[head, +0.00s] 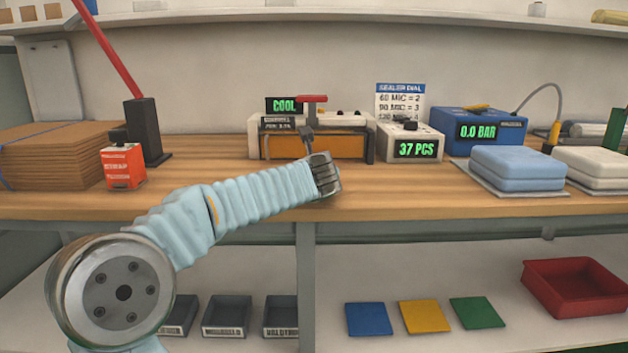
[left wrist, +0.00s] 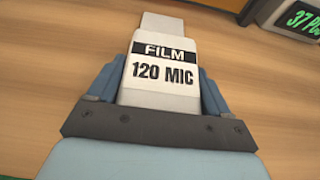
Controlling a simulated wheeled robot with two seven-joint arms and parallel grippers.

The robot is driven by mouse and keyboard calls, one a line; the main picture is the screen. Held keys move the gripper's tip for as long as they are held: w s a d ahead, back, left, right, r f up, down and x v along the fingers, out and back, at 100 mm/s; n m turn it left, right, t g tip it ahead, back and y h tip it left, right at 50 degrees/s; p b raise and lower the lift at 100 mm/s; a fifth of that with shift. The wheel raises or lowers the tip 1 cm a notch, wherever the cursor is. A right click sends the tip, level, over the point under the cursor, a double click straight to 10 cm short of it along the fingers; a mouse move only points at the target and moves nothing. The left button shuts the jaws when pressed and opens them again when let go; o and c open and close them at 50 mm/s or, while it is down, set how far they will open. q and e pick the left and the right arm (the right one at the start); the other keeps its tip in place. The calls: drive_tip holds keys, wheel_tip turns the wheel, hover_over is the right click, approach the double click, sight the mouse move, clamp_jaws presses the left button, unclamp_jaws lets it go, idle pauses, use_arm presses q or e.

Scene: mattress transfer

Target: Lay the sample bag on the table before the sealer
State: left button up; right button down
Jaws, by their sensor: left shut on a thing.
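The sample bag (left wrist: 162,70) is a white piece labelled FILM 120 MIC. In the left wrist view it sits between the blue fingers of my left gripper (left wrist: 155,85), its narrower end pointing away over the wood. In the head view my left gripper (head: 326,174) is over the table's front part, in front of the sealer; I cannot make out the bag there. The sealer (head: 318,146) has an orange-brown front, a red handle and a COOL display. Whether the bag touches the table (head: 430,195) is unclear. My right gripper is not in view.
A counter (head: 412,142) reading 37 PCS and a blue box (head: 484,132) reading 0.0 BAR stand right of the sealer. Blue folded pads (head: 517,168) lie further right. A red-orange box (head: 123,166) and cardboard (head: 50,158) stand left. The wood around the gripper is clear.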

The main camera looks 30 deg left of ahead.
use_arm(q)
drive_tip(key=o, duration=1.1)
drive_tip(key=shift+c, duration=0.2)
